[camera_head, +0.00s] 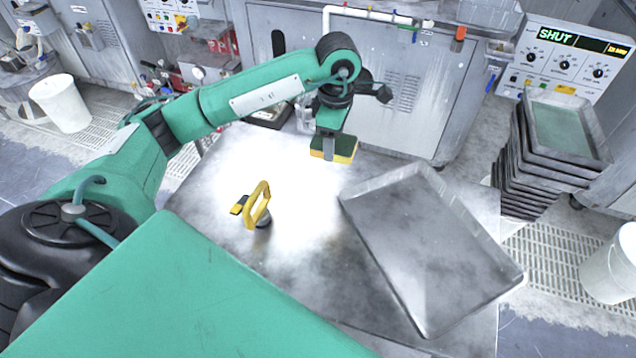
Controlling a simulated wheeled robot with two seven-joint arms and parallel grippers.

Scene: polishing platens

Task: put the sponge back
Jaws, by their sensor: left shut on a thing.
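The sponge (340,150) has a dark green top and a yellow underside. My left gripper (329,148) points down over the back of the metal table (300,225) and is shut on the sponge. The sponge appears to be held at or just above the table's back edge; I cannot tell whether it touches anything. Behind my left arm, a small dark-rimmed tray (270,116) and a clear container (304,118) show partly. My right gripper is not in view.
A yellow-handled tool (259,205) stands on the table at left centre. A large empty metal tray (425,245) lies tilted across the right side. A stack of trays (525,165) stands beyond the right edge. White buckets (62,103) are on the floor.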

